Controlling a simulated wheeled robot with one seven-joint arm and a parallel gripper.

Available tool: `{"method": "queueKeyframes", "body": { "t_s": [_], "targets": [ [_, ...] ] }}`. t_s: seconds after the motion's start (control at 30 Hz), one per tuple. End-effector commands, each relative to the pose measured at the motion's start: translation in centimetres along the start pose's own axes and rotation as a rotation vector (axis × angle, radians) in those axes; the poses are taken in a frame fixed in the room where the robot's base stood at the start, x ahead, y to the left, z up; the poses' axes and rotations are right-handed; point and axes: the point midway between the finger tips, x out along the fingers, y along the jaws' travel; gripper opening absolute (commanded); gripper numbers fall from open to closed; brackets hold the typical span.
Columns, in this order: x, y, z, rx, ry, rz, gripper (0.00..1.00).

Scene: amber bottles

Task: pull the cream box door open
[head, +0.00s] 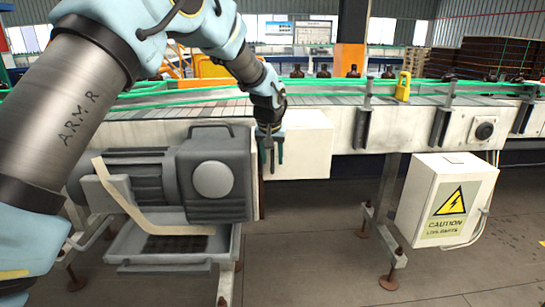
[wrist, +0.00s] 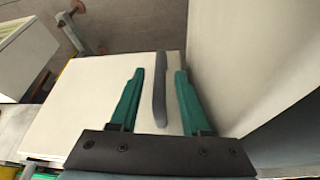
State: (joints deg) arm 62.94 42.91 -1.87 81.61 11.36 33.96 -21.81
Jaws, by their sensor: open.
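The cream box (head: 304,145) is at the side of the conveyor, right of the grey motor. Its cream face also shows in the wrist view (wrist: 84,108), with an upright grey bar handle (wrist: 161,90). My gripper (head: 271,158) is at the left part of the box in the head view. In the wrist view my gripper's green fingers (wrist: 156,82) are apart, one on each side of the handle, with visible gaps. I cannot tell how deep the handle lies between them. The handle is not clear in the head view.
A grey motor (head: 205,175) stands close left of my gripper. A white caution box (head: 447,200) hangs at the right. The conveyor (head: 350,120) runs behind, with several amber bottles and a yellow device (head: 403,86). The floor (head: 325,235) in front is clear between the conveyor legs.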

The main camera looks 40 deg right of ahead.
Motion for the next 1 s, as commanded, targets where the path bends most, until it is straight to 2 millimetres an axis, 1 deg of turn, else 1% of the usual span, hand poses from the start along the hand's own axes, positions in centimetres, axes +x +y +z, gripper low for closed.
{"method": "queueKeyframes", "body": {
  "t_s": [0.07,0.4,0.5,1.0],
  "targets": [
    [-0.02,0.0,0.0,0.0,0.0,0.0,0.47],
    [-0.04,0.01,0.01,0.0,0.0,0.0,0.09],
    [-0.05,0.0,0.02,0.0,-0.001,0.0,0.0],
    [-0.05,-0.03,0.01,0.0,-0.001,-0.001,0.0]
  ]
}}
